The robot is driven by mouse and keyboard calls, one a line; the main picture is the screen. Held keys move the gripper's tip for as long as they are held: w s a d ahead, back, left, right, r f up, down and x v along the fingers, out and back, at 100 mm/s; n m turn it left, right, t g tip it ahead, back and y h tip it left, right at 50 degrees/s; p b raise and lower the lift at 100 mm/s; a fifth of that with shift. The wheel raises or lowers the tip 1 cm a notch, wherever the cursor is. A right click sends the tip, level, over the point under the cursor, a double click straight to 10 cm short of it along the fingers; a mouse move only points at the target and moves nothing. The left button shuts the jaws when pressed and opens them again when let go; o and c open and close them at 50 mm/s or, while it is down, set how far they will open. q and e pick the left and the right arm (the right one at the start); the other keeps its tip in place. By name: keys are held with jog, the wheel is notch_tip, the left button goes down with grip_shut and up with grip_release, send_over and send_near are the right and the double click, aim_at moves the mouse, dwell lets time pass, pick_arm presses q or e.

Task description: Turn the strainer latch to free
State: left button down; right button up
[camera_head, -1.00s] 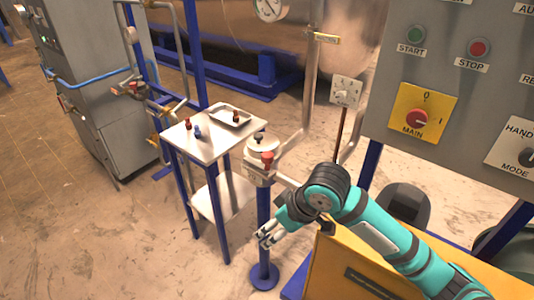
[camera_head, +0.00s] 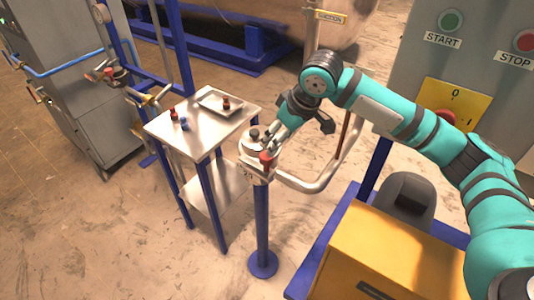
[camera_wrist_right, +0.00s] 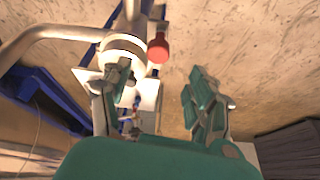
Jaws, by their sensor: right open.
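The strainer (camera_head: 247,148) is a round pale metal housing on a blue post, with a dark knob (camera_head: 254,134) on top and a red knob (camera_head: 266,158) at its side. I cannot tell for sure which part is the latch. My right gripper (camera_head: 276,145) is close beside the housing in the head view and partly covers it. In the right wrist view, my right gripper (camera_wrist_right: 160,78) is open and empty. The red knob (camera_wrist_right: 158,48) shows beyond and between its fingertips; the left finger overlaps the strainer housing (camera_wrist_right: 122,48). Contact cannot be told. My left gripper is not in view.
A metal side table (camera_head: 213,137) with a tray (camera_head: 222,102) and small red and blue items stands left of the strainer. A bent pipe (camera_head: 318,184) runs right of it. A yellow box (camera_head: 385,255) and a grey control panel (camera_head: 410,55) are at right.

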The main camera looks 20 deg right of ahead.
aim_at(267, 155)
jog(key=x, duration=0.3)
jog(key=p+x, duration=0.1)
jog(key=x, duration=0.4)
jog(key=shift+w+a+f, duration=0.1)
jog(key=shift+w+f, duration=0.15)
jog(key=shift+w, duration=0.15)
jog(key=shift+x, duration=0.95)
jog(key=c, duration=0.9)
grip_shut()
pick_arm(q)
jog(key=shift+t, duration=0.4)
jog(key=w, duration=0.1)
jog(key=w+r, duration=0.1)
jog(key=w, duration=0.1)
jog(key=w+r, duration=0.1)
jog(key=w, duration=0.1)
jog(key=shift+w, duration=0.1)
